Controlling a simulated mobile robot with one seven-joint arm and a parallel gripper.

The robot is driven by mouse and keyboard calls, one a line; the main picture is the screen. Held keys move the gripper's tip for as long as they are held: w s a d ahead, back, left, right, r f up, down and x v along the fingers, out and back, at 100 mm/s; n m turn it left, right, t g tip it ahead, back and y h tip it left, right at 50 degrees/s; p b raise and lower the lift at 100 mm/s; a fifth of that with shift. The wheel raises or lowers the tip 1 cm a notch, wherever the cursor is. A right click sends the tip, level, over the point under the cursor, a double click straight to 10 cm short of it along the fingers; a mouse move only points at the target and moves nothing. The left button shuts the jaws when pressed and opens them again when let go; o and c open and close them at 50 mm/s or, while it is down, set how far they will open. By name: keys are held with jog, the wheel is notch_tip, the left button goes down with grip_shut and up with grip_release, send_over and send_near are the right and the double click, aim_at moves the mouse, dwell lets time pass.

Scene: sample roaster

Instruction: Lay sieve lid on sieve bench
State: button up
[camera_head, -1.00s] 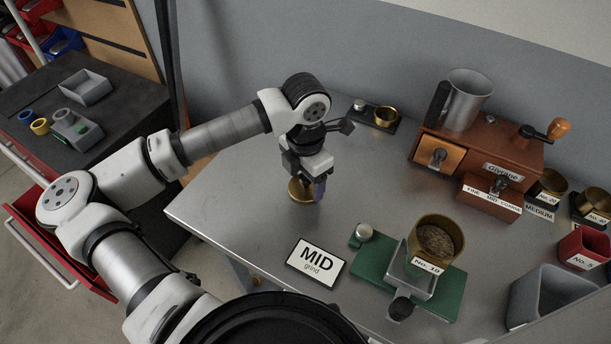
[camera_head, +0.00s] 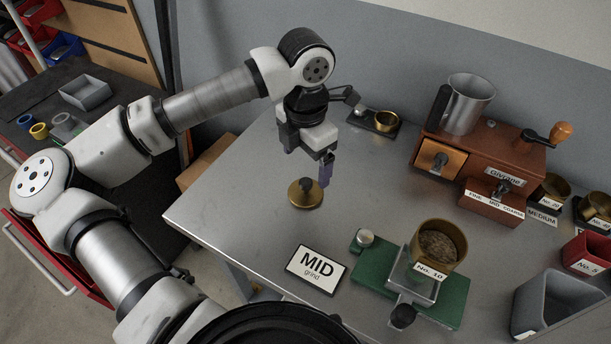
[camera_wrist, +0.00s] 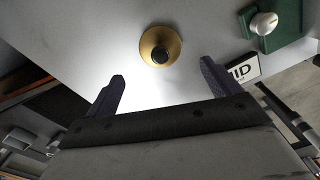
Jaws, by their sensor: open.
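The sieve lid, a round brass disc with a dark knob (camera_head: 306,194), lies flat on the grey metal sieve bench (camera_head: 236,190), knob up, left of centre. It also shows in the wrist view (camera_wrist: 149,41), beyond my fingertips. My gripper (camera_head: 313,172) hangs above the lid, fingers pointing down, apart from it. In the wrist view my two dark fingers (camera_wrist: 162,82) are spread wide with nothing between them.
A MID grind card (camera_head: 316,263) lies in front of the lid. Right of it is a green base (camera_head: 449,301) holding a brass sieve (camera_head: 438,241). A brown grinder (camera_head: 470,150) and a small cup on a dark tray (camera_head: 366,121) stand behind. Bench around the lid is clear.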

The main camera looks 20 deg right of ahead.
aim_at(306, 182)
jog(key=shift+r, duration=2.3)
